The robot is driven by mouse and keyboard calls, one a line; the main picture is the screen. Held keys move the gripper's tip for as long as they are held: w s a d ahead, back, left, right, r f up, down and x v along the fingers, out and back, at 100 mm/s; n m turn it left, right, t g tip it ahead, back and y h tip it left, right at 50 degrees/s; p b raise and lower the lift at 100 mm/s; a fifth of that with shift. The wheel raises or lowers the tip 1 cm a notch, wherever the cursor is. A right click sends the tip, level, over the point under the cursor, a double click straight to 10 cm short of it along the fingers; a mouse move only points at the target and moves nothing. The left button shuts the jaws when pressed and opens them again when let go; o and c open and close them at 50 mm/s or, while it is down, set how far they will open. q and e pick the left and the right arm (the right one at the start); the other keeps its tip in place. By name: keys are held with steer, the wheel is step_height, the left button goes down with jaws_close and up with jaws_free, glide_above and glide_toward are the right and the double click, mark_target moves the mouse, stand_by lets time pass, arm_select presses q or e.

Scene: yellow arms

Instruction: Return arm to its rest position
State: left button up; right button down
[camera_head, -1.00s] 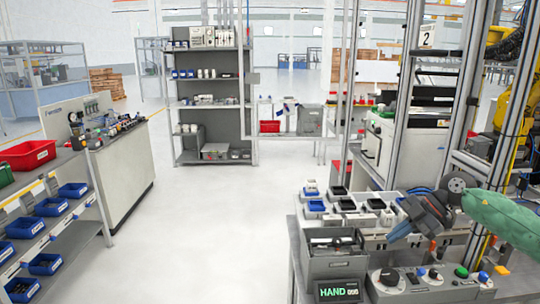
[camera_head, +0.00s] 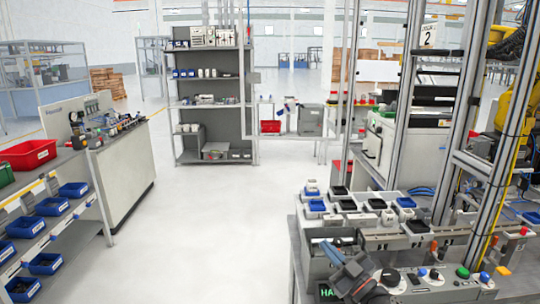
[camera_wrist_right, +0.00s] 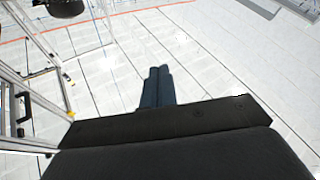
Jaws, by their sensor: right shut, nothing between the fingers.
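My right gripper (camera_head: 333,250) is low in the head view, in front of the workstation's control panel, and partly covers the green HAND display (camera_head: 327,291). Its blue-grey fingers point up and to the left. In the right wrist view the two fingers (camera_wrist_right: 158,85) lie side by side, shut, with nothing between them and only pale tiled floor beyond. My left arm and gripper do not show in either view.
The workstation (camera_head: 290,235) carries several small bins (camera_head: 346,205) and a row of buttons (camera_head: 435,274). Metal posts (camera_head: 400,110) and a yellow robot arm (camera_head: 515,90) stand at the right. Shelves with blue bins (camera_head: 53,206) are at the left. The middle floor (camera_head: 215,225) is clear.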

steer(key=s+d+f+m+g+h, duration=0.1)
steer(key=s+d+f+m+h, duration=0.1)
steer(key=s+f+m+h, duration=0.3)
steer(key=s+d+f+m+g+h, duration=0.15)
steer(key=f+h, duration=0.25)
steer(key=f, duration=0.4)
steer(key=s+d+f+m+g+h, duration=0.1)
steer(key=s+d+f+m+h, duration=0.25)
steer(key=f, duration=0.25)
steer(key=s+f+g, duration=0.5)
steer(key=s+f, duration=0.1)
steer(key=s, duration=0.6)
steer(key=s+f+g, duration=0.6)
steer(key=s+f, duration=0.1)
steer(key=s, duration=0.5)
steer(key=s+a+f+g, duration=0.1)
steer(key=a+f, duration=0.2)
steer(key=f, duration=0.8)
steer(key=s+a+f, duration=0.1)
steer(key=a+f, duration=0.2)
steer(key=f, duration=0.8)
steer(key=shift+s+f+n+g, duration=0.2)
steer(key=shift+n+g, duration=0.1)
steer(key=shift+g, duration=0.05)
